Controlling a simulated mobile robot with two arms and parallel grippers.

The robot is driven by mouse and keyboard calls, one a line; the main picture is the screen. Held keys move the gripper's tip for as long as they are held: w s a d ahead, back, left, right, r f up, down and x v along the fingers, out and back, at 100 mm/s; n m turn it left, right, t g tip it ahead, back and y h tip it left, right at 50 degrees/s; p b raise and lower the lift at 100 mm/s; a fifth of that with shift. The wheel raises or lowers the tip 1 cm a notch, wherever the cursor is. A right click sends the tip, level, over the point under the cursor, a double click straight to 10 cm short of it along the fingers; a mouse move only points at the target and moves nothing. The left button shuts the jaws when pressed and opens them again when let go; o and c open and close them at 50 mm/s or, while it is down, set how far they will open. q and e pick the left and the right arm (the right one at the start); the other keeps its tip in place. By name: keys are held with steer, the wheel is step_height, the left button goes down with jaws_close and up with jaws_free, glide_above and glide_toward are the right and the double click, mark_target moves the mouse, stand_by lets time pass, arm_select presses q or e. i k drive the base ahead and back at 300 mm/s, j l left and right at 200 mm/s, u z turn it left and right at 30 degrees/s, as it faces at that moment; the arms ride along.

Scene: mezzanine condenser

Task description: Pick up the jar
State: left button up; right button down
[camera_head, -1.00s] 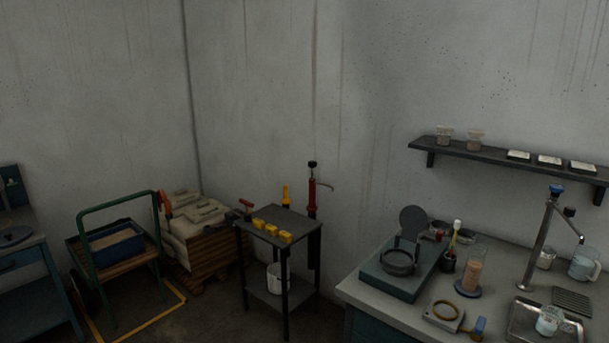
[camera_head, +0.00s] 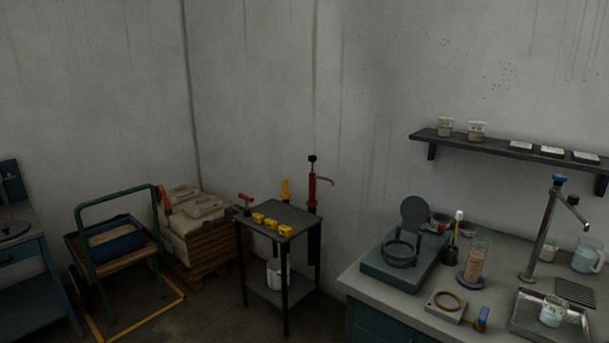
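Two small clear jars with pale brown contents stand on the dark wall shelf at the right: a left jar (camera_head: 446,127) and a right jar (camera_head: 477,130). I cannot tell which of them is the jar of the task. A clear beaker (camera_head: 552,311) stands in the metal tray on the bench, and a clear jug (camera_head: 586,257) stands at the bench's right. Neither of my grippers shows in the head view.
The bench (camera_head: 421,316) holds a hinged device (camera_head: 402,257), a tall cylinder (camera_head: 476,261), a tap (camera_head: 545,232) and a metal tray (camera_head: 522,319). The shelf (camera_head: 497,153) also carries several flat white dishes. A small cart (camera_head: 287,219), stacked sacks (camera_head: 194,213) and a green trolley (camera_head: 112,253) stand left.

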mark_target(554, 306)
steer(key=z, duration=1)
